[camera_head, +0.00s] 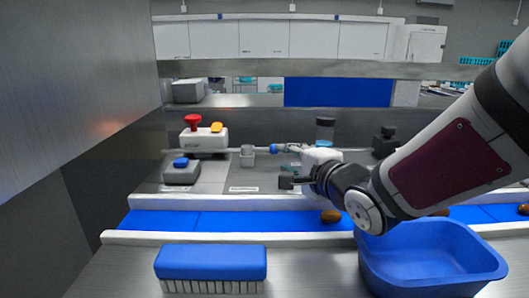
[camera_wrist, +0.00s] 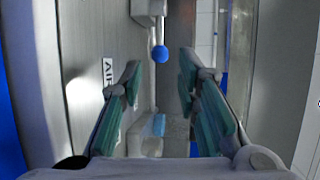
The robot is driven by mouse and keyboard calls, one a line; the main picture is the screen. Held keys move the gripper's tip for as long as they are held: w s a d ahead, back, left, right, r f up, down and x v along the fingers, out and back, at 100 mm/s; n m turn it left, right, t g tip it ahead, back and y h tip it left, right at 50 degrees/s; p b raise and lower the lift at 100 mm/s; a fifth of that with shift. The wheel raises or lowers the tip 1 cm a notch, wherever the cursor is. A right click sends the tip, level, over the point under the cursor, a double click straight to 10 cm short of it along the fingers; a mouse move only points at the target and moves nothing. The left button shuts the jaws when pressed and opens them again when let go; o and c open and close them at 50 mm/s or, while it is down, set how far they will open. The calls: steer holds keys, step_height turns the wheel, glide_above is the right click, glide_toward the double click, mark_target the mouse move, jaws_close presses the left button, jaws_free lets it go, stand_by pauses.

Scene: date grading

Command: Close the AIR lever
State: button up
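The AIR lever's blue ball knob (camera_wrist: 160,54) shows in the wrist view, on a thin grey stem from a grey valve body (camera_wrist: 149,8). The AIR label (camera_wrist: 108,75) is on the panel to its left. In the head view the blue knob (camera_head: 273,148) sticks out to the right of the valve (camera_head: 247,156). My gripper (camera_wrist: 160,66) is open, with a teal-padded finger on either side of the knob's line. The knob appears just beyond the fingertips; I see no contact. In the head view my gripper (camera_head: 287,160) is right of the knob, partly hidden.
A box with a red button (camera_head: 192,120) and a blue-topped grey box (camera_head: 181,172) stand left of the valve. A pipe runs along behind. In front are a blue belt (camera_head: 230,221) with dates, a blue brush (camera_head: 210,262) and a blue bin (camera_head: 430,255).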

mark_target(269, 150)
steer(key=b+x, duration=0.1)
steer(key=x, duration=1.1)
steer(key=shift+f, duration=0.1)
steer(key=shift+c, duration=0.6)
jaws_close()
